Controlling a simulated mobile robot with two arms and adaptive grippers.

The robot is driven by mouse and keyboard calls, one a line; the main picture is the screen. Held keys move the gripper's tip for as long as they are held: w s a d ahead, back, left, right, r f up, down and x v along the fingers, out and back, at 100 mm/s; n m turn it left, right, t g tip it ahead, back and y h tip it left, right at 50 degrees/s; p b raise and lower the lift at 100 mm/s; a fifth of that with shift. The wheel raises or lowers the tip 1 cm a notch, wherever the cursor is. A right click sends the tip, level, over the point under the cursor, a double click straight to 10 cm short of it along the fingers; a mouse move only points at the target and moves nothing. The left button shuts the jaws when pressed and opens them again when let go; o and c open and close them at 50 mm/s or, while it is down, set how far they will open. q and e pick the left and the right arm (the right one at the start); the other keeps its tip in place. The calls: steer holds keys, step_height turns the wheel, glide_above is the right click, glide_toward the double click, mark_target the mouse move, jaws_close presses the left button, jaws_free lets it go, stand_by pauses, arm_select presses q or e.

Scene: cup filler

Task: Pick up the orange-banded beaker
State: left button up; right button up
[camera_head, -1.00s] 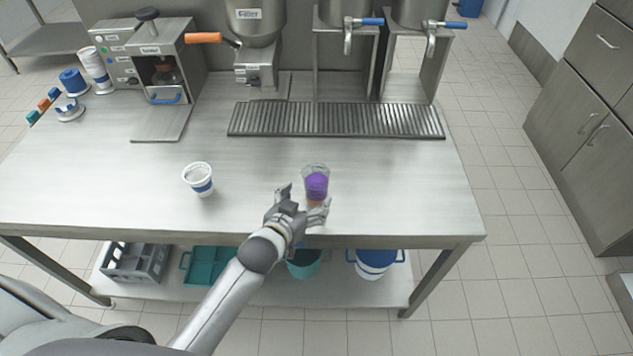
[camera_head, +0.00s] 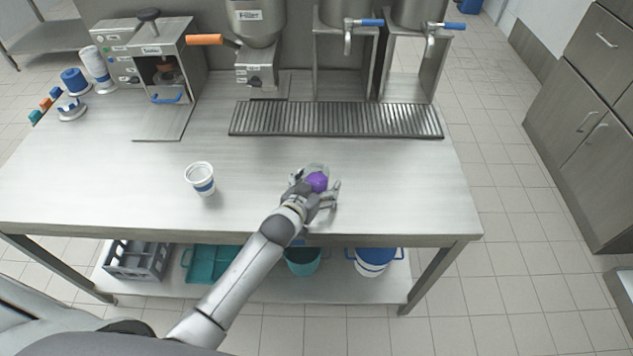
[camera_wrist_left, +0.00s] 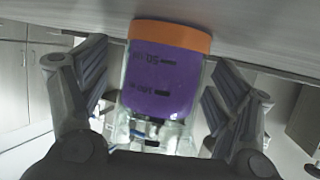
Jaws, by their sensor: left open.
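The beaker (camera_head: 317,181) stands on the steel table near its front edge, with purple contents. In the left wrist view the beaker (camera_wrist_left: 162,85) shows an orange band at its base, the purple part and dark scale marks. My left gripper (camera_head: 318,190) is at the beaker, with its fingers on either side of it. In the left wrist view the open left gripper (camera_wrist_left: 160,100) has the beaker between its fingers, with gaps visible at both sides. In the head view the gripper hides the beaker's lower part. My right gripper is not in view.
A white cup with a blue band (camera_head: 200,179) stands to the left on the table (camera_head: 120,185). A drip grate (camera_head: 335,120) and dispensers with taps are behind. A sealer machine (camera_head: 160,60) is at the back left. Bins are on the shelf below.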

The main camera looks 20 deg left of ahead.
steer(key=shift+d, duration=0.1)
arm_select(q)
steer(key=c, duration=1.3)
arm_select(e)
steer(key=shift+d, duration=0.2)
arm_select(q)
steer(key=shift+r, duration=0.25)
steer(key=shift+r+b, duration=0.3)
steer(key=shift+r, duration=0.25)
steer(key=s+a+r+b, duration=0.1)
steer(key=s+a+r, duration=0.2)
steer(key=r, duration=0.1)
steer(key=s+a+r+b, duration=0.1)
steer(key=s+a+r, duration=0.5)
steer(key=a+r, duration=0.1)
steer(key=shift+s+a+r+b, duration=0.1)
steer(key=shift+s+r+b, duration=0.2)
steer(key=shift+b, duration=0.1)
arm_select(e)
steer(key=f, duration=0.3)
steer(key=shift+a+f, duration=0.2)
